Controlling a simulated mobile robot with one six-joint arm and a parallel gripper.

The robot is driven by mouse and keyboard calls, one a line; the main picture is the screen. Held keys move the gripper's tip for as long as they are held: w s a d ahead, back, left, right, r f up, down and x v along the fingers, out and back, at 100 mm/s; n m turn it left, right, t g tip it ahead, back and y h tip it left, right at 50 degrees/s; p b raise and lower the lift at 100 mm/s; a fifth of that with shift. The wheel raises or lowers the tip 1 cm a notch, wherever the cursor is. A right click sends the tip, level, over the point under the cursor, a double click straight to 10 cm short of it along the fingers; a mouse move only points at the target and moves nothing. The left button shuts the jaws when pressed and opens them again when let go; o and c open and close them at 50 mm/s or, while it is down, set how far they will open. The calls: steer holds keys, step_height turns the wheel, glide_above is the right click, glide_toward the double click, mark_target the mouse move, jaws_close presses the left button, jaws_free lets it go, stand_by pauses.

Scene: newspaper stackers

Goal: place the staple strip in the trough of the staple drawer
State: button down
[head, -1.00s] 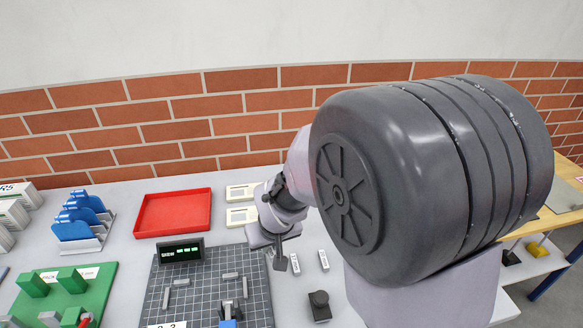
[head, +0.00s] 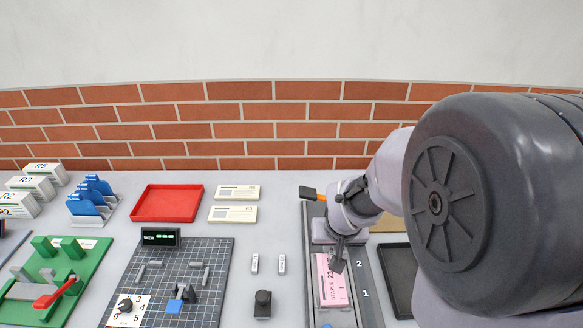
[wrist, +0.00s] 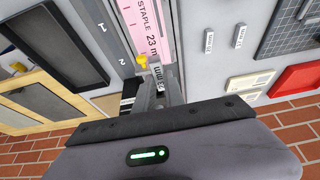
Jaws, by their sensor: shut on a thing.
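My gripper (head: 337,264) hangs over a long grey unit with a pink card marked "STAPLE 23" (head: 331,290), at the right of the table. In the wrist view the jaws (wrist: 157,90) are shut on a small grey strip with a white "mm" label (wrist: 157,72), which I take for the staple strip. The trough of the drawer is largely hidden behind the gripper and strip. I cannot tell whether the strip touches the unit.
A grey rail marked 1 and 2 (head: 365,297) runs right of the card, with a dark tray (head: 398,275) beyond. An orange-and-black handle (head: 312,193) sticks out behind.

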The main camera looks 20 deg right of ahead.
steer(key=w+d, duration=0.4)
steer(key=w, duration=0.1)
steer(key=shift+w+d+f+b, duration=0.25)
steer(key=shift+d+f+b, duration=0.05)
steer(key=shift+f, duration=0.05)
step_height(320, 180, down, 4)
steer(key=shift+w+d+r+b, duration=0.1)
steer(key=shift+r+b, duration=0.05)
steer(key=shift+b, duration=0.75)
steer(key=shift+r, duration=0.1)
steer(key=shift+f+b, duration=0.6)
steer(key=c, duration=1.4)
jaws_free()
steer(key=shift+c, duration=0.2)
steer(key=shift+r, duration=0.15)
